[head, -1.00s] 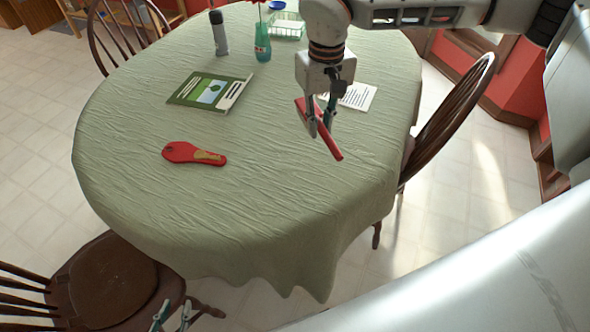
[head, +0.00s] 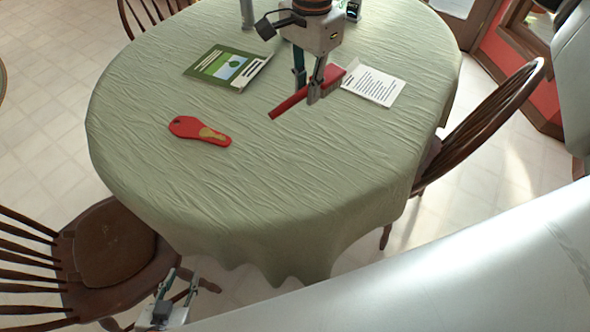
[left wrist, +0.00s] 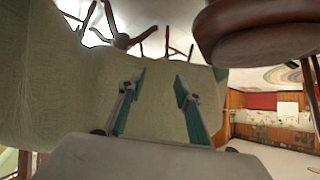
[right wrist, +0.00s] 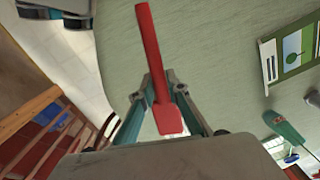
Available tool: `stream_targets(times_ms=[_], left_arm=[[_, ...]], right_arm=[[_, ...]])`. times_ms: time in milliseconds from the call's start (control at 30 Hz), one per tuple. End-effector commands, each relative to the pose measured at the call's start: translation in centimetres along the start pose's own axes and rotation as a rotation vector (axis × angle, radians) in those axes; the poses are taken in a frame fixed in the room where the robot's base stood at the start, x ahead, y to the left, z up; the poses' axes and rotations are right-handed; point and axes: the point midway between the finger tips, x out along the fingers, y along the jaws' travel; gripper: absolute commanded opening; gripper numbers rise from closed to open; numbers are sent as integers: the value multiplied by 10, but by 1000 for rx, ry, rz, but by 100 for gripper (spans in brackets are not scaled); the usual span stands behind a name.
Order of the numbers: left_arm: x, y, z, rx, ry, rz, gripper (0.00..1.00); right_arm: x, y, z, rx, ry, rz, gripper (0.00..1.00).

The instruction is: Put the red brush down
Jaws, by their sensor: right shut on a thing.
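The red brush (head: 293,101) is a long, flat red piece held in my right gripper (head: 307,86). In the head view it slants from upper right to lower left over the table. The right wrist view shows the brush (right wrist: 150,50) between the fingers, its long narrow part pointing away and its wider end near the palm. A gap to the cloth cannot be judged exactly. My left gripper (head: 182,279) is open and empty beyond the table's front edge; its spread fingers also show in the left wrist view (left wrist: 158,92).
The table (head: 230,190) has a green cloth. A red paddle-shaped thing with a tan patch (head: 187,127) lies at left. A green book (head: 212,66) and a printed sheet (head: 385,90) lie farther back. Chairs (head: 490,125) stand around. The front middle is clear.

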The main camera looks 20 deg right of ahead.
Motion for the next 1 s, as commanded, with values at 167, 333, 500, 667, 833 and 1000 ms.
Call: stream_targets(times_ms=[167, 333, 500, 667, 833, 1000], left_arm=[[3, -1, 7, 7, -5, -2, 34], [5, -2, 8, 10, -3, -5, 34], [6, -4, 6, 14, 5, -8, 34], [9, -5, 7, 18, 4, -11, 34], [10, -6, 8, 19, 4, -12, 34], [11, -5, 11, 20, 1, -12, 34]], right_arm=[[-7, -13, 19, 355, -4, -5, 0], [-15, -23, 36, 703, -10, -7, 0], [-21, -32, 53, 1027, -14, -4, 0], [-26, -37, 65, 1248, -19, -3, 0], [-28, -39, 70, 1364, -20, 0, 0], [-3, -37, 72, 1385, -18, 7, 0]])
